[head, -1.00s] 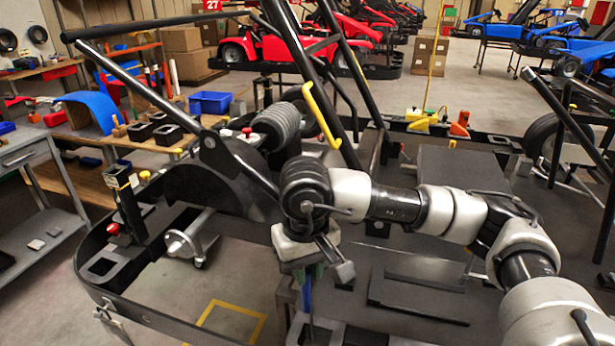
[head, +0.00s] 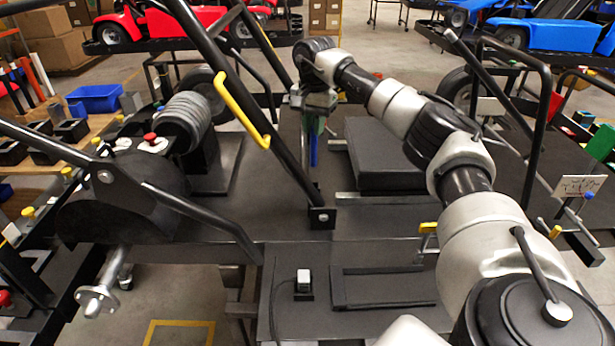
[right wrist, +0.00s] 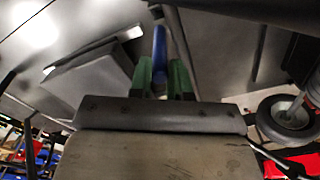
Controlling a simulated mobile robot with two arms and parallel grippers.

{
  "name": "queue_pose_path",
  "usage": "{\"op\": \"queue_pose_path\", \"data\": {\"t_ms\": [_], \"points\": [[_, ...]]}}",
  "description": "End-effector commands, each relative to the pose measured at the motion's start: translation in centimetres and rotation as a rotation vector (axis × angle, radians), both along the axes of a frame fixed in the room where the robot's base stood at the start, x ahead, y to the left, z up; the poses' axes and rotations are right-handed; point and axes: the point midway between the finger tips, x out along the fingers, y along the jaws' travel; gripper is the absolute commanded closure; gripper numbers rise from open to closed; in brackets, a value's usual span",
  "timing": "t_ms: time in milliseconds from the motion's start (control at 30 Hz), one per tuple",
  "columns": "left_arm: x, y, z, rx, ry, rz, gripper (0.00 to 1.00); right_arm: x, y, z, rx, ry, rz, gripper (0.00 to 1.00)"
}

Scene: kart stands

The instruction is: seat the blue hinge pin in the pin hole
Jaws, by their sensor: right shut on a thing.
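My right gripper (head: 309,130) is at the upper middle of the head view, beyond a slanted black bar and above the black kart floor. Its green fingers are shut on the blue hinge pin (head: 315,152), which points downward there. In the right wrist view the blue pin (right wrist: 160,48) stands out between the two green fingers (right wrist: 161,80). The pin's far end is apart from any hole that I can make out. I cannot pick out the pin hole in either view. My left gripper is not in view.
Slanted black frame bars (head: 247,100), one with a yellow handle (head: 241,118), stand left of the gripper. A raised black pad (head: 380,155) lies to its right. A grey ribbed coil (head: 185,120) and a blue bin (head: 95,99) are at left.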

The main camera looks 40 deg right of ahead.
Motion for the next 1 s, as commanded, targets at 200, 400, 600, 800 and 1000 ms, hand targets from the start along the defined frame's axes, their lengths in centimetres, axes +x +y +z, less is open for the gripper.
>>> {"op": "queue_pose_path", "data": {"t_ms": [200,400,600,800,1000], "points": [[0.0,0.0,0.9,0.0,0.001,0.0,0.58,-0.1,0.0,-3.8,-0.001,0.004,0.001,1.0],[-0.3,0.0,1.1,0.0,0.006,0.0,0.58,-0.1,0.1,-5.4,0.0,0.003,0.002,1.0],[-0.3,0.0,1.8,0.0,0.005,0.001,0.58,-0.1,0.1,-8.0,0.0,0.002,0.002,1.0],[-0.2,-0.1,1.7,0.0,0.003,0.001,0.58,-0.1,0.1,-8.3,-0.001,-0.001,0.002,1.0],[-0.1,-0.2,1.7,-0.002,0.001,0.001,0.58,-0.1,0.1,-8.3,0.0,0.0,0.002,0.59]]}}
